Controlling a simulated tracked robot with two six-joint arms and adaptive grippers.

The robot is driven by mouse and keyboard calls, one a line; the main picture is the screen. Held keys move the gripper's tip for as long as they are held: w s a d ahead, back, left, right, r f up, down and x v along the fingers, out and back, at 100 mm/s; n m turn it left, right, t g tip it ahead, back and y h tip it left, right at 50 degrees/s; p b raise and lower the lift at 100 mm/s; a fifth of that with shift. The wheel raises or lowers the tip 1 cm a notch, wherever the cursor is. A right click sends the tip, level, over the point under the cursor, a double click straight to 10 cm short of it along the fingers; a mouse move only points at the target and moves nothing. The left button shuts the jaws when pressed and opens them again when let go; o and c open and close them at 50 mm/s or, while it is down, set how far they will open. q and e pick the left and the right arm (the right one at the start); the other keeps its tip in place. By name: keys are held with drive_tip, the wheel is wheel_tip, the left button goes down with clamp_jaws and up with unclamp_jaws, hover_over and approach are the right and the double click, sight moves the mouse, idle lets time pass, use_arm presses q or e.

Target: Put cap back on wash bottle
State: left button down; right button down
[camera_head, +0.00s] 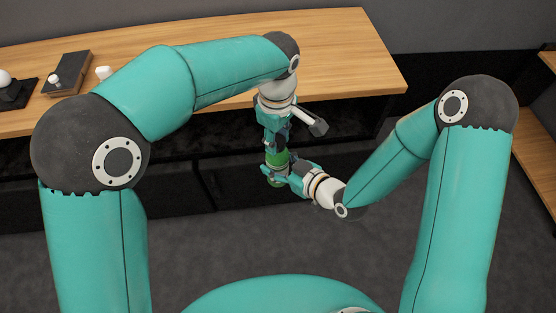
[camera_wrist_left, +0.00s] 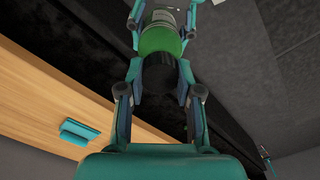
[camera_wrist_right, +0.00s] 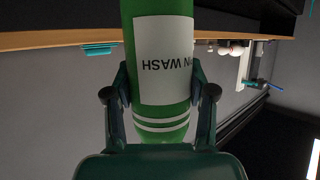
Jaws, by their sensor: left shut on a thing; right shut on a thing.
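The wash bottle (camera_head: 277,158) is green and held in the air in front of the wooden counter. The right wrist view shows its body (camera_wrist_right: 128,30) with a white label, upside-down lettering and white bands. My right gripper (camera_wrist_right: 160,90) is shut around the bottle; it also shows in the head view (camera_head: 289,177). A black cap (camera_wrist_left: 158,74) is between the fingers of my left gripper (camera_wrist_left: 160,80), which is shut on it above the bottle. The cap lines up with the bottle's green top (camera_wrist_left: 160,42) and appears against it; whether it is seated, I cannot tell.
The wooden counter (camera_head: 345,55) lies behind, with a dark box (camera_head: 68,72), a dark tray (camera_head: 15,95) and white balls at its left. Another wooden surface (camera_head: 540,155) is at the far right. Open floor (camera_head: 230,245) lies below the grippers.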

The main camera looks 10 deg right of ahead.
use_arm(q)
drive_tip(key=m, duration=0.6)
drive_tip(key=shift+m, duration=0.3)
drive_tip(key=m, duration=0.6)
drive_tip(key=shift+w, duration=0.1)
drive_tip(key=m, duration=0.6)
drive_tip(key=shift+m, duration=0.4)
drive_tip(key=m, duration=0.6)
drive_tip(key=shift+w, duration=0.1)
drive_tip(key=c, duration=0.7)
unclamp_jaws()
wheel_tip(320, 180, up, 12)
